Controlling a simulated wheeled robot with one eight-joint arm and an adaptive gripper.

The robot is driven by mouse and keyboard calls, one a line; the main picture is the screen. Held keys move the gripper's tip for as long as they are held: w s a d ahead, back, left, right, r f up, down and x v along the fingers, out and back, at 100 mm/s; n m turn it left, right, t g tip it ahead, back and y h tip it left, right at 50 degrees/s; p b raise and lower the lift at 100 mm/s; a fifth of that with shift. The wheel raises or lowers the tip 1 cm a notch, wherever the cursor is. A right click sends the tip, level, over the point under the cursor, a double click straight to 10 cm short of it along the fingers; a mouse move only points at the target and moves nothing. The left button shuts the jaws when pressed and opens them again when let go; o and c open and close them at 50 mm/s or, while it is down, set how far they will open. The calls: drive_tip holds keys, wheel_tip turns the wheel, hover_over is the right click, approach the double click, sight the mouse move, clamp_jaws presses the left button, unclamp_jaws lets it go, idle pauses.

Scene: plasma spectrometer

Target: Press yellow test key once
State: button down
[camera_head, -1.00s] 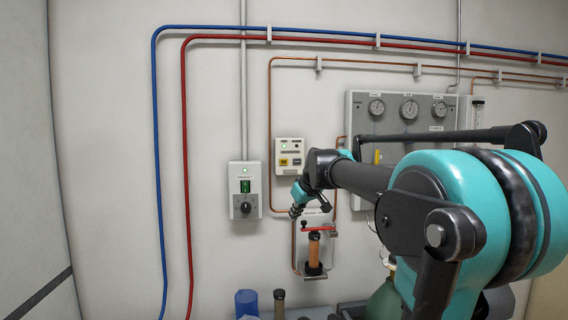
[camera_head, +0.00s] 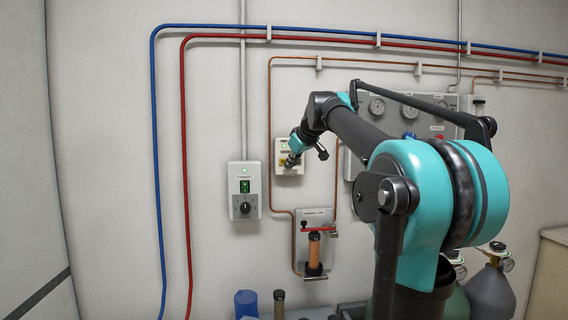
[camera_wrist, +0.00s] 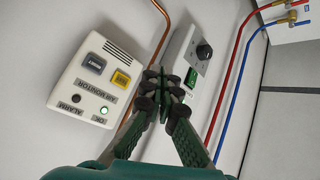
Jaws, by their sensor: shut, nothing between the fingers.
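The yellow test key (camera_wrist: 121,79) is a small square on the white air monitor panel (camera_wrist: 74,84), beside a grey key (camera_wrist: 95,63). The wrist view shows the panel turned roughly upside down. My gripper (camera_wrist: 166,80) is shut and empty, its tips to the right of the yellow key in that view. I cannot tell how far they are from the wall. In the head view my gripper (camera_head: 290,161) is in front of the lower part of the panel (camera_head: 288,144) and covers much of the keys.
A grey box with a green switch and a black knob (camera_head: 245,190) is left of the panel. A copper pipe (camera_head: 270,120) runs beside the panel. A bracket with a red handle (camera_head: 318,230) is below. Blue and red pipes (camera_head: 184,150) run farther left.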

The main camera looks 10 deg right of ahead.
approach(282, 167)
drive_tip(key=shift+w+a+f, duration=0.2)
drive_tip(key=shift+w+f, duration=0.15)
drive_tip(key=shift+f, duration=0.25)
drive_tip(key=shift+w+a+f, duration=0.25)
drive_tip(key=shift+w+f, duration=0.1)
drive_tip(key=shift+f, duration=0.25)
drive_tip(key=shift+w+a+f, duration=0.2)
drive_tip(key=shift+w+f, duration=0.15)
drive_tip(key=shift+f, duration=0.25)
drive_tip(key=shift+w, duration=0.15)
drive_tip(key=shift+w, duration=0.35)
drive_tip(key=shift+w, duration=0.4)
idle(0.7)
drive_tip(key=shift+s, duration=0.8)
drive_tip(key=s, duration=0.5)
idle(0.5)
